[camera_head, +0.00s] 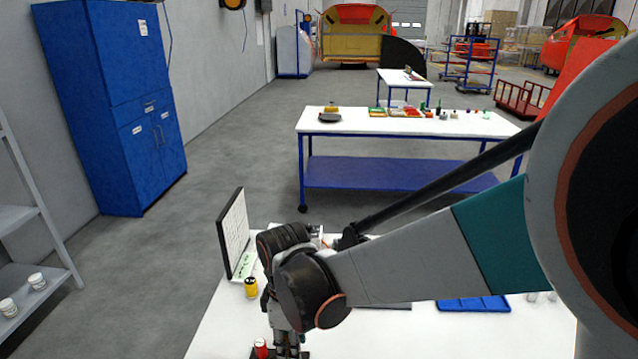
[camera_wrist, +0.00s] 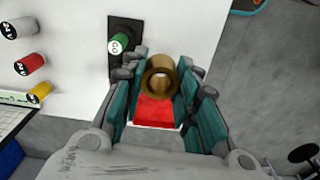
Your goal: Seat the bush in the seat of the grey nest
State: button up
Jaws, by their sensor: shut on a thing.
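My gripper (camera_wrist: 160,75) is shut on the bush (camera_wrist: 161,79), a brass-coloured ring with an open bore, held between the teal-lined fingers. In the wrist view the bush's open end faces the camera. In the head view my gripper (camera_head: 288,347) points down over the near part of the white table, and the bush is hidden there. A dark plate (camera_wrist: 116,66) with a green marked cylinder (camera_wrist: 119,43) lies just beyond the left finger. I cannot make out the grey nest or its seat for certain in either view.
Grey (camera_wrist: 18,28), red (camera_wrist: 31,64) and yellow (camera_wrist: 40,92) cans stand to the left in the wrist view. An upright panel (camera_head: 235,235) and a blue tray (camera_head: 473,304) are on the near table (camera_head: 220,325). A red surface (camera_wrist: 156,109) shows between my fingers.

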jog(key=w+d+f+m+b, duration=0.2)
jog(key=d+f+m, duration=0.3)
jog(key=d, duration=0.3)
jog(key=w+d+f+m+b, duration=0.3)
jog(key=w+d+f+m, duration=0.1)
jog(key=d, duration=0.4)
jog(key=w+d+f+m+b, duration=0.2)
jog(key=d+f+m, duration=0.4)
jog(key=d, duration=0.2)
jog(key=shift+w+d+f+m+b, duration=0.25)
jog(key=shift+w+f+m+b, duration=0.05)
jog(key=shift+w+m+b, duration=0.1)
jog(key=shift+d+f, duration=0.15)
jog(key=shift+d, duration=0.25)
